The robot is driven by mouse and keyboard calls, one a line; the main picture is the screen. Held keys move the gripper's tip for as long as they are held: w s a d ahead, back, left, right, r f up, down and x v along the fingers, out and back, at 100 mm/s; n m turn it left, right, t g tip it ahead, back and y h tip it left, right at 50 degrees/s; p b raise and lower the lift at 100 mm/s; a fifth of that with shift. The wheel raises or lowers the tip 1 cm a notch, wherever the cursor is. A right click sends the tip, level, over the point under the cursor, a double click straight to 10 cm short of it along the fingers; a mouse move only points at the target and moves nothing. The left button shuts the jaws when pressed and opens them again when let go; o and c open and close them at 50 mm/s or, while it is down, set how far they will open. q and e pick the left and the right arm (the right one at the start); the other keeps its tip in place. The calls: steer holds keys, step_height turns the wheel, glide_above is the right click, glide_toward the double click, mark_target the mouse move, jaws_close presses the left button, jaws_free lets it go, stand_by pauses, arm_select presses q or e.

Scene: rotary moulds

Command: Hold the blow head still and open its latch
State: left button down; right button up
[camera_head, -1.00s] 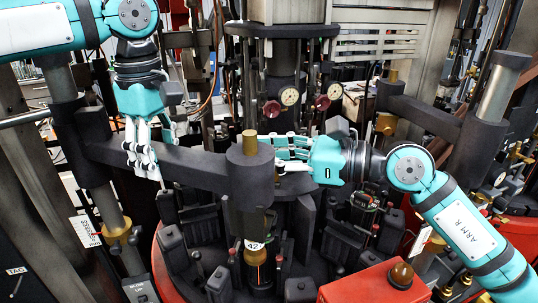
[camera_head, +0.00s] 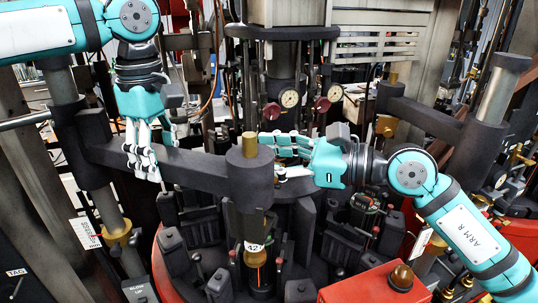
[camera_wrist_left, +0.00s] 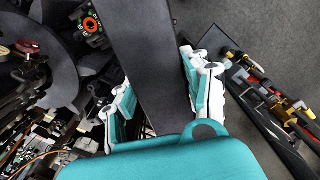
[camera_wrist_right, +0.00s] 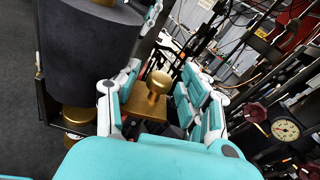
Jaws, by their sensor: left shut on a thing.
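The blow head's dark arm (camera_head: 190,168) runs from the left post to a thick dark cylinder (camera_head: 250,178) with a brass pin on top. My left gripper (camera_head: 150,150) is shut on this arm from above, and the left wrist view shows the arm (camera_wrist_left: 150,60) between its fingers. My right gripper (camera_head: 285,160) is open behind and right of the cylinder. In the right wrist view a brass knob on a brass block (camera_wrist_right: 157,83), seemingly the latch, stands between the open fingers, with gaps either side. The knob is hidden in the head view.
Pressure gauges (camera_head: 290,98) and red knobs stand behind the right gripper. Dark mould parts and a red ring (camera_head: 172,270) lie below. A red box with an amber lamp (camera_head: 401,276) stands at the front right. A second dark arm (camera_head: 425,115) is at right.

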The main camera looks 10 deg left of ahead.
steer(key=s+d+r, duration=0.1)
steer(key=s+d, duration=0.1)
steer(key=d, duration=0.9)
steer(key=shift+d+r, duration=0.15)
steer(key=shift+d, duration=0.25)
arm_select(q)
steer(key=c, duration=0.5)
jaws_free()
steer(key=shift+c, duration=0.2)
arm_select(e)
steer(key=shift+w+a, duration=0.1)
arm_select(q)
step_height(320, 180, up, 8)
steer(key=shift+f, duration=0.25)
steer(key=shift+a+f, duration=0.1)
